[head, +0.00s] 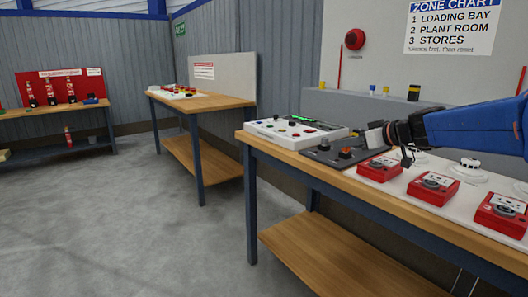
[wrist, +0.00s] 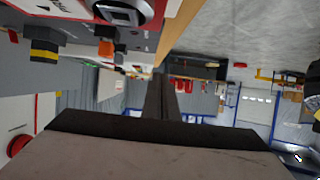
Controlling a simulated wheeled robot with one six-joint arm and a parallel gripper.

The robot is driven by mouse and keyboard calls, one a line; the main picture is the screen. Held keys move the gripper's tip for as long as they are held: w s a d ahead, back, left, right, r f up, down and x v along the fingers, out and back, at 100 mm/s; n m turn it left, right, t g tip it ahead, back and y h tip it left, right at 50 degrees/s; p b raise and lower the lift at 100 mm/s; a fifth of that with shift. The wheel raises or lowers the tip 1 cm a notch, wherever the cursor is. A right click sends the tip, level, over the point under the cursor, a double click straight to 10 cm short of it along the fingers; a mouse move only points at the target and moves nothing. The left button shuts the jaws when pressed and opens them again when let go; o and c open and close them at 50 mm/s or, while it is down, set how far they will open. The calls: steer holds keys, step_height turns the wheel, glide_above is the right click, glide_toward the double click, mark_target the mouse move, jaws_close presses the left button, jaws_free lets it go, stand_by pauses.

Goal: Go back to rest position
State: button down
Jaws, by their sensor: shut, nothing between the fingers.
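My blue arm reaches in from the right of the head view, above the near bench. My gripper (head: 374,136) is at its end, over the dark panel (head: 342,150) on the bench. In the wrist view my gripper (wrist: 162,98) shows its two dark fingers together, with nothing between them. The fingers appear clear of the bench things. The exact gap between my gripper and the panel is hard to tell.
Red call points (head: 433,187) and white detectors stand on the near bench (head: 330,172) below my arm. A white control panel (head: 295,133) lies left of the dark panel. A wall with a zone chart (head: 452,25) rises behind. Open floor (head: 150,220) lies to the left.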

steer(key=s+f+m+g+h, duration=0.2)
steer(key=s+f, duration=0.3)
steer(key=s, duration=0.5)
steer(key=s+a+f+m+g+h, duration=0.1)
steer(key=s+f, duration=0.5)
steer(key=s, duration=0.4)
steer(key=s+f+m+g+h, duration=0.2)
steer(key=s+f, duration=0.3)
steer(key=s, duration=0.5)
steer(key=s+d+f+m+h, duration=0.2)
steer(key=s+d+f, duration=0.3)
steer(key=s, duration=0.4)
steer(key=shift+f+m+h, duration=0.3)
steer(key=shift+f+h, duration=0.25)
steer(key=shift+h, duration=0.15)
